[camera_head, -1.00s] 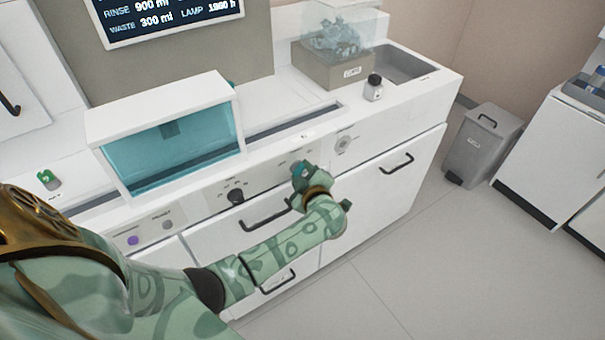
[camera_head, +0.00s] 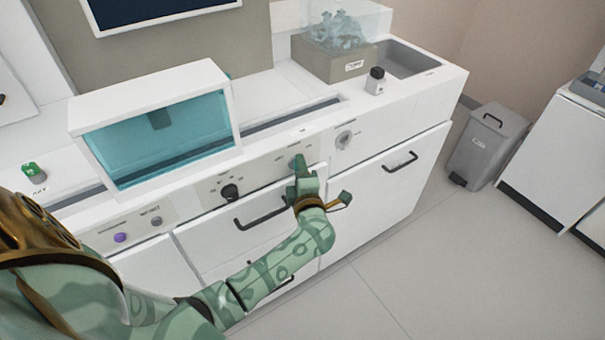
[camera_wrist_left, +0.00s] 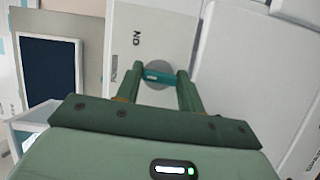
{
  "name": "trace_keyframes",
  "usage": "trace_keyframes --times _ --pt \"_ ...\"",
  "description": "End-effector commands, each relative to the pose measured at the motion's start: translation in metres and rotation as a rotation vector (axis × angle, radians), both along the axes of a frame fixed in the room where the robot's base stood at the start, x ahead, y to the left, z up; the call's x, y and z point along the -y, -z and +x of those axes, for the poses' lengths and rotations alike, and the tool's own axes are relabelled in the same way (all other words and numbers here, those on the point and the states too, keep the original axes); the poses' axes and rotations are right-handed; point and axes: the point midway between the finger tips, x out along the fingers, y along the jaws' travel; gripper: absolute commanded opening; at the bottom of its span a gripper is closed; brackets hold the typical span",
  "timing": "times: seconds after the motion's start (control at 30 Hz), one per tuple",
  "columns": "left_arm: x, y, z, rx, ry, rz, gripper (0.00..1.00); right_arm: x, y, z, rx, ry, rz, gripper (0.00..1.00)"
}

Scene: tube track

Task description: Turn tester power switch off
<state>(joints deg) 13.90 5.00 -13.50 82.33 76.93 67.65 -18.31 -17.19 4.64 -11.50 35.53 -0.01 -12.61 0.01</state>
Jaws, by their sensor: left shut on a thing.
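The tester is a white bench unit with a front control panel (camera_head: 265,168) and a wall display (camera_head: 155,8), which is dark. My left gripper (camera_head: 298,163) is at the right part of this panel. In the left wrist view, the gripper (camera_wrist_left: 157,80) is shut on a small teal switch handle (camera_wrist_left: 158,75), with one finger on each side. The handle sits on a round grey plate (camera_wrist_left: 157,84). A label reading "ND" is near it, partly cut off. In the head view the fingers hide most of the switch. My right gripper is not in view.
A black knob (camera_head: 230,192) is left of the gripper, and a grey round dial (camera_head: 344,140) is to its right. Drawer handles (camera_head: 262,212) project below the panel. A glass-fronted chamber (camera_head: 160,130) and a small bottle (camera_head: 375,82) stand on top. A grey bin (camera_head: 480,145) stands right.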

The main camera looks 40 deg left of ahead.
Motion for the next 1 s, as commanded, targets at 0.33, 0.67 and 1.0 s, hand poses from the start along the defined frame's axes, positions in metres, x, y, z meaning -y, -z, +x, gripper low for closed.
trace_keyframes --times 0.33,0.67,1.0 --pt "0.001 0.010 0.000 0.295 0.000 -0.127 0.15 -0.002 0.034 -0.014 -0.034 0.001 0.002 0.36" --pt "0.001 0.011 0.001 0.559 -0.002 -0.237 0.15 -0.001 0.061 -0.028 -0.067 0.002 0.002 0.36" --pt "0.001 0.009 0.001 0.732 -0.003 -0.309 0.15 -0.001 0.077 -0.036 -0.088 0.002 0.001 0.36"
